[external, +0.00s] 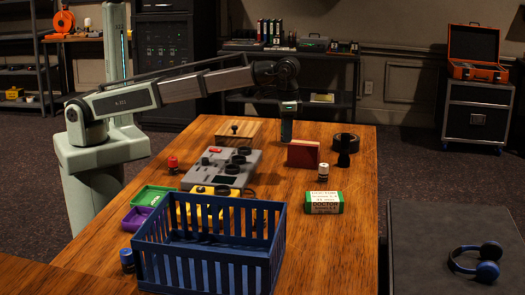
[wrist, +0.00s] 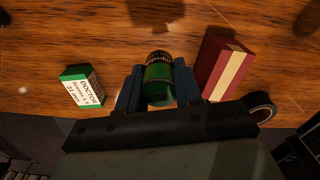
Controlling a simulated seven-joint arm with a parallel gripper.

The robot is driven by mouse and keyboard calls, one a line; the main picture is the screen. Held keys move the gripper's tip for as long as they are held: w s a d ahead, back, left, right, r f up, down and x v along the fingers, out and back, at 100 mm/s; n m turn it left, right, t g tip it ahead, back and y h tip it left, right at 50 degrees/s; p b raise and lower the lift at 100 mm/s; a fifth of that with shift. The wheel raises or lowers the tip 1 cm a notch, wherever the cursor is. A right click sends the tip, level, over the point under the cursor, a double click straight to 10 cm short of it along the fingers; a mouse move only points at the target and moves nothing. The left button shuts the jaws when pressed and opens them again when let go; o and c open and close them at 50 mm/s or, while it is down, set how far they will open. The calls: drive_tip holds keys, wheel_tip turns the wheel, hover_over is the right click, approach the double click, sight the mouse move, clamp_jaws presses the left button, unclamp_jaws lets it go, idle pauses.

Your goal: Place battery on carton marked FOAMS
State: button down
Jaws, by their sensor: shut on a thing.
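The battery (wrist: 158,82) is a green cylinder with a dark, gold-lettered band. My gripper (wrist: 158,90) is shut on it, one finger on each side, in the wrist view. In the external view my gripper (external: 287,112) holds the battery (external: 286,131) above the table, left of the red book. A green and white carton (external: 323,202) stands on the table's right side, nearer the camera than the gripper. In the wrist view the carton (wrist: 82,87) is left of the battery.
A red book (external: 304,153) stands close by, with a black tape roll (external: 346,142) behind it. A blue crate (external: 210,262) and a grey mixer (external: 222,166) fill the left. Bare wood surrounds the carton.

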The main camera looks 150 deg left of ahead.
wheel_tip(320, 180, up, 4)
drive_tip(key=n, duration=0.1)
hover_over(305, 142)
drive_tip(key=d, duration=0.2)
drive_tip(key=shift+a+r+m, duration=0.9)
drive_tip(key=shift+a, duration=0.05)
drive_tip(key=shift+f, duration=4.9)
drive_tip(key=shift+f, duration=0.1)
drive_tip(key=c, duration=0.8)
unclamp_jaws()
drive_tip(key=shift+o, duration=0.2)
drive_tip(key=shift+w, duration=0.1)
wheel_tip(305, 142, up, 12)
